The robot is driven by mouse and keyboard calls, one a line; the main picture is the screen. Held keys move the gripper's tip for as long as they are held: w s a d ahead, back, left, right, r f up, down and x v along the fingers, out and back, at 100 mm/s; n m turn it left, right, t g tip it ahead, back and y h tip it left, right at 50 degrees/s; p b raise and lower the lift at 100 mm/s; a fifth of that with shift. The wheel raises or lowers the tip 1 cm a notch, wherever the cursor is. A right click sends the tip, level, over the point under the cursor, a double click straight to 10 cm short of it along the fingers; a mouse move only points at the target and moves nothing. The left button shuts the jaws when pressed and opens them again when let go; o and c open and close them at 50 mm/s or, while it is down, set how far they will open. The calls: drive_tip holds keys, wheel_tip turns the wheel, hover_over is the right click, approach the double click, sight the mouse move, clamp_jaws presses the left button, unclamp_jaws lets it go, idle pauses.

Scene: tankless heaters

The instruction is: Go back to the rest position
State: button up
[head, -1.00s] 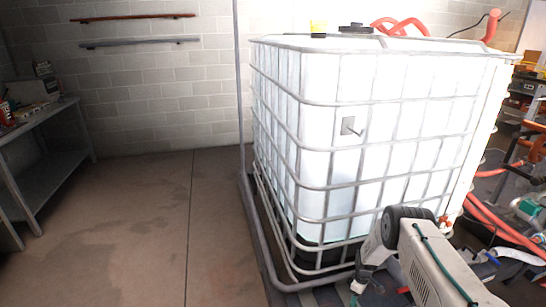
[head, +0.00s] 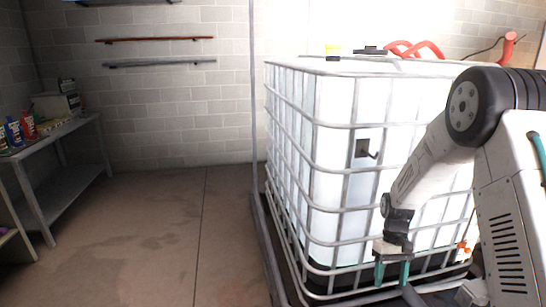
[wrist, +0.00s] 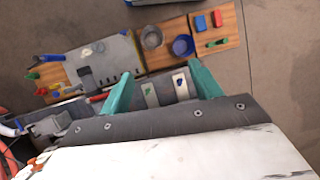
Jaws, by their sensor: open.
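My gripper (head: 393,272) hangs at the end of my white arm, in front of the caged white tank (head: 340,150) in the head view. Its teal fingers point down, spread apart with nothing between them. The wrist view shows the same fingers (wrist: 163,88) open and empty, above a work area seen from higher up. The arm is bent, with its elbow at the right of the head view. I cannot tell how close the gripper is to the tank's cage.
A metal bench (head: 62,140) with bottles and a box stands at the left. The floor (head: 150,230) between bench and tank is clear. Below the gripper in the wrist view are wooden boards (wrist: 228,28), a blue bowl (wrist: 182,46), a metal cup (wrist: 152,37) and a grey plate (wrist: 100,62).

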drive_tip(key=s+a+r+m, duration=0.1)
drive_tip(key=s+a+r, duration=0.1)
drive_tip(key=s+r, duration=0.55)
drive_tip(key=s+a+r+m, duration=0.15)
drive_tip(key=s+r, duration=0.25)
drive_tip(key=r, duration=0.6)
drive_tip(key=s+a+r+t, duration=0.2)
drive_tip(key=s+r, duration=0.4)
drive_tip(key=s, duration=0.3)
drive_tip(key=s+a+r+t, duration=0.2)
drive_tip(key=s+r+t, duration=0.2)
drive_tip(key=s, duration=0.5)
drive_tip(key=shift+s+r+n+h, duration=0.4)
drive_tip(key=shift+r+n, duration=0.05)
drive_tip(key=shift+r, duration=0.55)
